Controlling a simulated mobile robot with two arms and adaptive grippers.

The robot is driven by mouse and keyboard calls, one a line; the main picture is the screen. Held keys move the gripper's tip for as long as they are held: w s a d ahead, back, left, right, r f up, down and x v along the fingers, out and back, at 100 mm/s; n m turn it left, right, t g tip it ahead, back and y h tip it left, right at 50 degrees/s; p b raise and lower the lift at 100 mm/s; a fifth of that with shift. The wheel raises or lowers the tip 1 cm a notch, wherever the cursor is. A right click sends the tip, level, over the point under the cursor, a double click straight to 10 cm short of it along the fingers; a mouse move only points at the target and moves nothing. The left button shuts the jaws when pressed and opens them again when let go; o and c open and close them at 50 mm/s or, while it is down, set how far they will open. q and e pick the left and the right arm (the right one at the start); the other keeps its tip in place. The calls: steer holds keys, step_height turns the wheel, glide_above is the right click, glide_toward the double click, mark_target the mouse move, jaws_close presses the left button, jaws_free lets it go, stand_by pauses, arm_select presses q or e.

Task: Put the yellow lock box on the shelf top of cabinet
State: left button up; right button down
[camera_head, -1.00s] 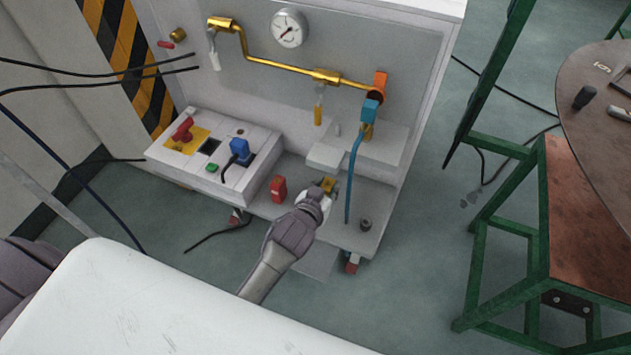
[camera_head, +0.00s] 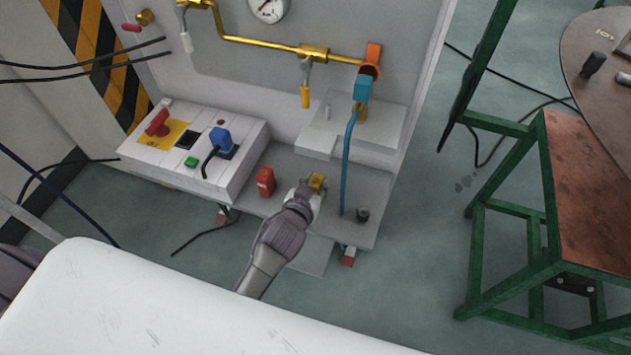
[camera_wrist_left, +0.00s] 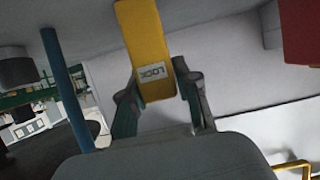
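The yellow lock box (camera_head: 316,181) is at the lower deck of the grey cabinet (camera_head: 330,95). In the left wrist view the lock box (camera_wrist_left: 147,45) stands between the fingers, its LOCK label facing the camera. My left gripper (camera_head: 308,189) reaches it from the front; in the wrist view the gripper (camera_wrist_left: 160,95) has a finger against each side of the box. Whether the box's underside touches the deck cannot be told. A raised grey ledge (camera_head: 385,123) sits behind it against the cabinet panel. My right gripper is out of view.
A red box (camera_head: 265,182) stands left of the gripper. A white control box (camera_head: 150,155) is at left, brass piping (camera_head: 255,43) above. A green-framed table (camera_head: 545,190) stands right.

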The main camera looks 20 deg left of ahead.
arm_select(q)
steer(key=shift+o, duration=1.9)
steer(key=shift+r, duration=0.3)
steer(key=p+v, duration=0.1)
steer(key=v, duration=1)
steer(key=shift+s, duration=0.4)
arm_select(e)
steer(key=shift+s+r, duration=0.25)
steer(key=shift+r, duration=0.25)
